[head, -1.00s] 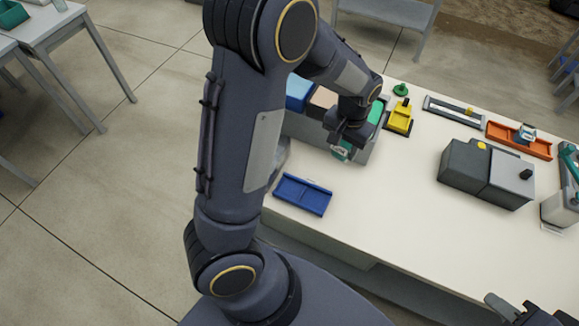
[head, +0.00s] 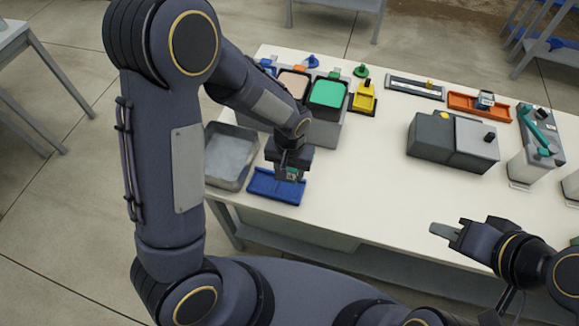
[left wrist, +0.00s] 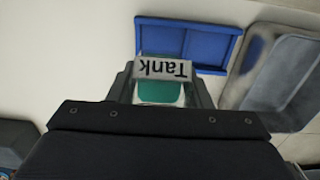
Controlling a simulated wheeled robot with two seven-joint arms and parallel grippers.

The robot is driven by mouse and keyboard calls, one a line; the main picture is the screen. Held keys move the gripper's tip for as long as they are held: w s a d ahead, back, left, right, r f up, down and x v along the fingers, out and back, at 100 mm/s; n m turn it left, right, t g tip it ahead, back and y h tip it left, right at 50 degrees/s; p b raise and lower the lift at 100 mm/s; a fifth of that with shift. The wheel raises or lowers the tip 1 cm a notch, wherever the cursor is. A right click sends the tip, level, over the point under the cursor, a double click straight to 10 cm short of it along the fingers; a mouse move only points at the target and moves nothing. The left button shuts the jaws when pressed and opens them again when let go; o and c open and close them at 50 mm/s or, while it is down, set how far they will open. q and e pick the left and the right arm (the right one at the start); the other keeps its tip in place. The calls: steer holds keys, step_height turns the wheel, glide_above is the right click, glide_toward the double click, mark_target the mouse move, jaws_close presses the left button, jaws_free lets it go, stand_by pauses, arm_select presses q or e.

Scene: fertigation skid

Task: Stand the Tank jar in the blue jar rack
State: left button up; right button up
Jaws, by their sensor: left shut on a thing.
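The Tank jar (left wrist: 160,92) has a teal body or lid and a white label reading "Tank", upside down in the left wrist view. My left gripper (head: 290,174) is shut on the jar, which shows only as a small piece in the head view. The blue jar rack (head: 262,188) is a shallow tray on the table's near left part. The jar appears over or beside its right part; its height above the rack is unclear. The rack (left wrist: 188,44) lies just beyond the jar in the left wrist view.
A grey metal tray (head: 228,158) stands left of the rack. A grey holder with green (head: 328,93) and pinkish (head: 293,83) tops is behind. A dark grey box unit (head: 452,142) stands right; the table between is clear.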

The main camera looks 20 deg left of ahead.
arm_select(q)
step_height(320, 180, down, 5)
steer(key=b, duration=0.3)
steer(key=shift+r, duration=0.1)
steer(key=shift+f+b, duration=1.05)
steer(key=shift+f, duration=0.1)
steer(key=o, duration=1.1)
steer(key=shift+r, duration=0.15)
steer(key=shift+r+p, duration=3.35)
steer(key=shift+r, duration=1.05)
